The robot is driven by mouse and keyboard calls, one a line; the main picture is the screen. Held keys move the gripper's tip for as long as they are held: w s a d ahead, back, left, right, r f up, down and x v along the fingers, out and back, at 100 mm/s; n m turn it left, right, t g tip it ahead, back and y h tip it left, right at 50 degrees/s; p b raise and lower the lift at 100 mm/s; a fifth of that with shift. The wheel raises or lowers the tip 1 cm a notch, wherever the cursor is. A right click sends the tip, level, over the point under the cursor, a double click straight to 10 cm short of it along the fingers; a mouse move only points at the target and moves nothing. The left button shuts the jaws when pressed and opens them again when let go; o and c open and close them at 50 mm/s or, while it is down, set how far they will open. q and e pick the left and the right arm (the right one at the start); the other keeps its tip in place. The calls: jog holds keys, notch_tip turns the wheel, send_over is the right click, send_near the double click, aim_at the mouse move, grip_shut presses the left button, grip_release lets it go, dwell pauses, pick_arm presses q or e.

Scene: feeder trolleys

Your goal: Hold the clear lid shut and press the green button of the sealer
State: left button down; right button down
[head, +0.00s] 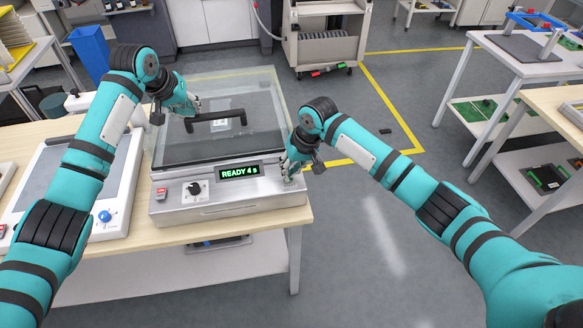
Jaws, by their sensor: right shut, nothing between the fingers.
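The sealer (230,201) stands on a wooden-topped table, its display reading "READY 4 s". Its clear lid (238,90) with a black handle (215,122) lies over the dark chamber; I cannot tell whether it is fully closed. My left gripper (190,106) is at the left end of the handle, close to the lid; its fingers are too small to tell open from shut. My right gripper (290,178) is shut and empty, pointing down at the right end of the front panel. The green button is not visible; the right gripper covers that end of the panel.
A red switch (161,193) and a black knob (194,188) sit on the panel's left part. Another flat machine (105,228) stands to the left on the same table (140,244).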

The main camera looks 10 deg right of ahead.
pick_arm(q)
jog(key=shift+f, duration=0.15)
pick_arm(e)
jog(key=shift+f, duration=0.4)
dwell(0.9)
jog(key=shift+r, duration=3.6)
pick_arm(q)
jog(key=shift+w+r, duration=0.15)
jog(key=shift+r, duration=0.6)
pick_arm(e)
jog(key=shift+w+f, duration=0.1)
jog(key=shift+w, duration=0.05)
pick_arm(q)
notch_tip(320, 180, up, 3)
jog(key=shift+r, duration=0.1)
pick_arm(e)
jog(key=shift+s, duration=0.2)
jog(key=shift+w, duration=0.1)
pick_arm(q)
notch_tip(320, 180, up, 8)
jog(key=shift+f, duration=0.2)
